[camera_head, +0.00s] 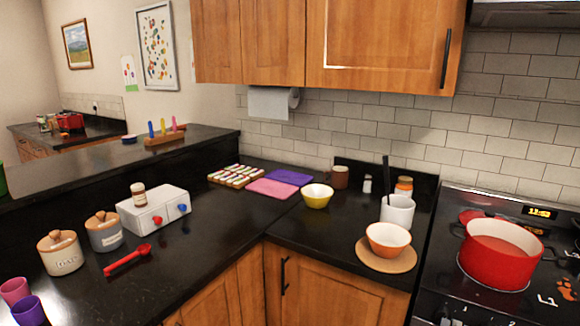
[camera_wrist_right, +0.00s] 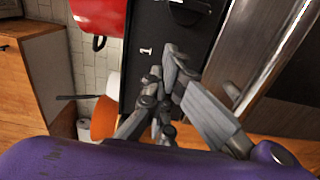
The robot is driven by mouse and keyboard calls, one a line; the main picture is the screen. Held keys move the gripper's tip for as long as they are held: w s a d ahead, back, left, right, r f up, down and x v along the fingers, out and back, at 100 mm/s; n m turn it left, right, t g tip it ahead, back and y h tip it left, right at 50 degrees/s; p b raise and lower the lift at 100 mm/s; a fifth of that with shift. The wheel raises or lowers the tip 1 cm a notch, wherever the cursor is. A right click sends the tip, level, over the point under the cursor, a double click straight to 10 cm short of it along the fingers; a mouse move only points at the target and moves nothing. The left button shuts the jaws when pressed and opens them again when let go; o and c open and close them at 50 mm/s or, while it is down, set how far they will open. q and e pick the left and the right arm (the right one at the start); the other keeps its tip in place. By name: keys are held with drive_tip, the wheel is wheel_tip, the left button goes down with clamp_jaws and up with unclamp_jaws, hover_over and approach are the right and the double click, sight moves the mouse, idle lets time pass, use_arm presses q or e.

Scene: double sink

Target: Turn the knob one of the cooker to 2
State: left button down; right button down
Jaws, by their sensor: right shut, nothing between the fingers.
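The black cooker (camera_head: 424,287) with a red pot is at the right of the head view. A white "1" marks its front panel, and small pale knob parts (camera_head: 446,319) show at the bottom edge. In the right wrist view the "1" label (camera_wrist_right: 146,50) is on the dark panel (camera_wrist_right: 152,22). My right gripper (camera_wrist_right: 163,66) is shut and empty, its fingertips just beside that label. Knob one is not clearly seen there; the fingers may hide it. I cannot tell whether they touch it. Another knob (camera_wrist_right: 190,10) shows at the top edge. My left gripper is not in view.
The red pot (camera_head: 497,256) sits on the cooktop. An orange bowl (camera_head: 388,238) on a round board and a white utensil cup (camera_head: 398,212) stand left of the cooker. A silver oven handle (camera_wrist_right: 265,50) runs right of my right gripper.

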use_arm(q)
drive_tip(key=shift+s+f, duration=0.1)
use_arm(e)
drive_tip(key=shift+w+r, duration=0.4)
drive_tip(key=shift+r, duration=0.3)
use_arm(q)
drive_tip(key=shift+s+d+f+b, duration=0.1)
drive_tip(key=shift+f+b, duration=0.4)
drive_tip(key=shift+b, duration=0.1)
use_arm(e)
drive_tip(key=shift+s+f, duration=0.1)
drive_tip(key=shift+f, duration=0.4)
drive_tip(key=shift+f+b, duration=0.35)
drive_tip(key=shift+b, duration=0.1)
drive_tip(key=shift+f+b, duration=0.45)
drive_tip(key=shift+f, duration=0.05)
drive_tip(key=shift+f+b, duration=0.55)
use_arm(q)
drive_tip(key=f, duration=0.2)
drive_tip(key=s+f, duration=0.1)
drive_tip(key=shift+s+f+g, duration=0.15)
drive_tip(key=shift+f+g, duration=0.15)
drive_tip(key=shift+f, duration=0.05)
use_arm(e)
drive_tip(key=shift+a+f, duration=0.1)
drive_tip(key=shift+f, duration=0.05)
use_arm(q)
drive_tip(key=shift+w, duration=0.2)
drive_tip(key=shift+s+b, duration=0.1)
drive_tip(key=shift+b, duration=0.2)
